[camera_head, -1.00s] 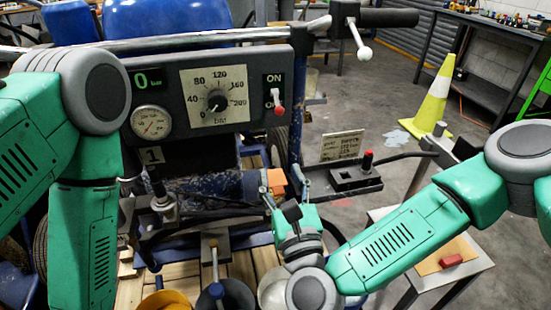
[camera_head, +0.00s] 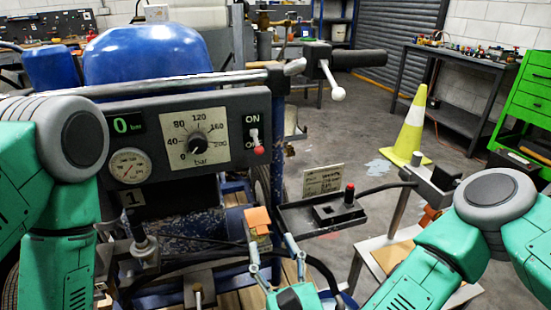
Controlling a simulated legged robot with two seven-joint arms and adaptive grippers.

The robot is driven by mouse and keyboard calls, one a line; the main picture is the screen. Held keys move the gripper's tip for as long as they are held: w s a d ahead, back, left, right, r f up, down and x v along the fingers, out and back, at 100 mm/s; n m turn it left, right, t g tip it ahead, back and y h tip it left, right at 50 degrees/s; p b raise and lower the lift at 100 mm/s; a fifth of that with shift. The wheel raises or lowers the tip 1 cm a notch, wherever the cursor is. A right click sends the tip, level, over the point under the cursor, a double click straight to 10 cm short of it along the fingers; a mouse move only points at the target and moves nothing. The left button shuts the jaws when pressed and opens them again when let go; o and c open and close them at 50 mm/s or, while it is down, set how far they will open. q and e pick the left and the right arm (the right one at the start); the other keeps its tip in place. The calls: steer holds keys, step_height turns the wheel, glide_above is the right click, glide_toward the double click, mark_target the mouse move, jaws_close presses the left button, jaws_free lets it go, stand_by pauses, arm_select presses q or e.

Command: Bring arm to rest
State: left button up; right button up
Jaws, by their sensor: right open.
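My right arm (camera_head: 428,275) is green with a grey joint and comes in from the lower right. Its gripper (camera_head: 271,243) is at the lower middle, with two thin grey fingers spread apart and nothing seen between them. The fingers point up, just below and beside a small orange block (camera_head: 258,222) on the machine; I cannot tell whether they touch it. My left arm (camera_head: 62,265) hangs down along the left edge, and its gripper is out of view.
The striper's dark panel (camera_head: 225,105) shows a pressure dial (camera_head: 196,145), a 0 bar display (camera_head: 129,124) and a red-tipped ON switch (camera_head: 256,142). A black tray (camera_head: 322,214) juts out right of the gripper. A white side table (camera_head: 372,246) and yellow cone (camera_head: 411,128) stand right.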

steer(key=s+d+f+n+g+y, duration=0.1)
steer(key=s+f+n+g, duration=0.25)
steer(key=f+n, duration=0.3)
steer(key=s+d+f+n+g, duration=0.2)
steer(key=s+f+n+g, duration=0.15)
steer(key=f+n, duration=0.3)
steer(key=s+d+f+n+g+y, duration=0.1)
steer(key=s+f+n+g, duration=0.25)
steer(key=f+n, duration=0.3)
steer(key=s+d+f+n+g+h, duration=0.2)
steer(key=s+d+n+h, duration=0.1)
steer(key=d, duration=0.5)
steer(key=s+d+f+n+g+h, duration=0.2)
steer(key=s+d+n+g, duration=0.1)
steer(key=d, duration=0.5)
steer(key=s+d+f+n+g+h, duration=0.2)
steer(key=s+d+n+g+h, duration=0.1)
steer(key=d+n, duration=0.4)
steer(key=shift+s+d+f+h, duration=0.35)
steer(key=shift+s+d, duration=0.3)
steer(key=shift+d, duration=0.25)
